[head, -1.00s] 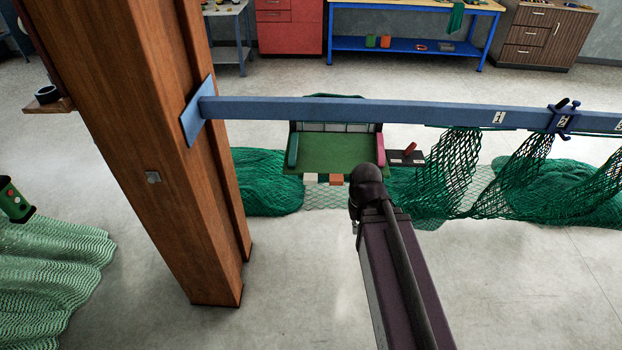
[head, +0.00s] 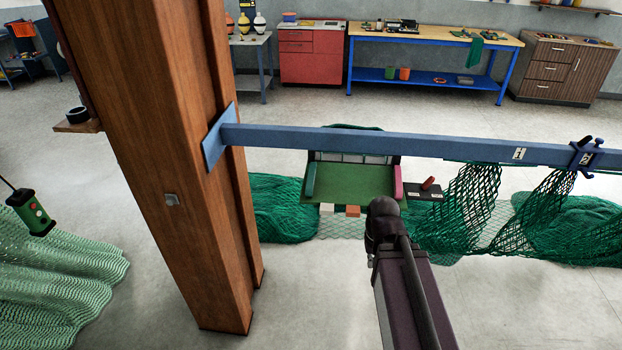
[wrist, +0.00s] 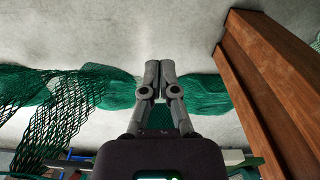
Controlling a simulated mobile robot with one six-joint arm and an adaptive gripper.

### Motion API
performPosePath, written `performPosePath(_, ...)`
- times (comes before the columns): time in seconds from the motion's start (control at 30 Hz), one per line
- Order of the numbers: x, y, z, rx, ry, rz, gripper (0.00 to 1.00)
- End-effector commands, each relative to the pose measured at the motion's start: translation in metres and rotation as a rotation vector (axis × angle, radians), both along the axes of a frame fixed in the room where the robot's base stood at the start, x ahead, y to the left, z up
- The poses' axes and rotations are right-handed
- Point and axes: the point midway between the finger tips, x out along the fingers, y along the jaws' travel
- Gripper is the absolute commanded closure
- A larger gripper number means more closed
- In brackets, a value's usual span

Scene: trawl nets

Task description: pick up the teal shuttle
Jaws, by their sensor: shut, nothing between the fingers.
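The teal shuttle (head: 310,180) looks like a slim teal bar at the left edge of a green tray (head: 352,184), in the head view. A pink bar (head: 398,181) lies at the tray's right edge. The tray is below the blue beam. My arm's dark end joint shows in front of the tray's right side, but my gripper cannot be made out there. In the wrist view, my gripper (wrist: 160,72) has its two grey fingers together, with nothing between them, above floor and green netting. I cannot make out the shuttle clearly in the wrist view.
A thick wooden post (head: 180,190) stands left of the tray. The blue beam (head: 440,147) runs from it to the right, with green net (head: 470,210) hanging. A small dark plate with a red piece (head: 428,184) is right of the tray.

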Motion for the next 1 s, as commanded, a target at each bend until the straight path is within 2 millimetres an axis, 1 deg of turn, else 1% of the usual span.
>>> performPosePath(0.03, 0.0, 0.0, 0.0, 0.0, 0.0, 0.0, 0.97)
performPosePath(0.07, 0.0, 0.0, 0.0, 0.0, 0.0, 0.0, 0.88)
performPosePath(0.1, 0.001, 0.0, 0.0, 0.0, 0.0, 0.0, 0.76)
performPosePath(0.17, 0.002, 0.001, 0.002, 0.0, 0.0, 0.0, 0.58)
performPosePath(0.2, 0.004, 0.002, 0.004, 0.0, 0.0, -0.001, 0.46)
performPosePath(0.27, 0.009, 0.003, 0.007, 0.0, 0.0, -0.002, 0.29)
performPosePath(0.37, 0.021, 0.008, 0.017, 0.0, 0.0, -0.005, 0.29)
performPosePath(0.47, 0.039, 0.016, 0.032, 0.0, 0.0, -0.013, 0.29)
performPosePath(0.57, 0.062, 0.027, 0.049, 0.0, 0.0, -0.02, 0.29)
performPosePath(0.77, 0.11, 0.054, 0.085, 0.0, 0.0, -0.041, 0.29)
performPosePath(1.0, 0.166, 0.092, 0.128, 0.001, 0.0, -0.066, 0.29)
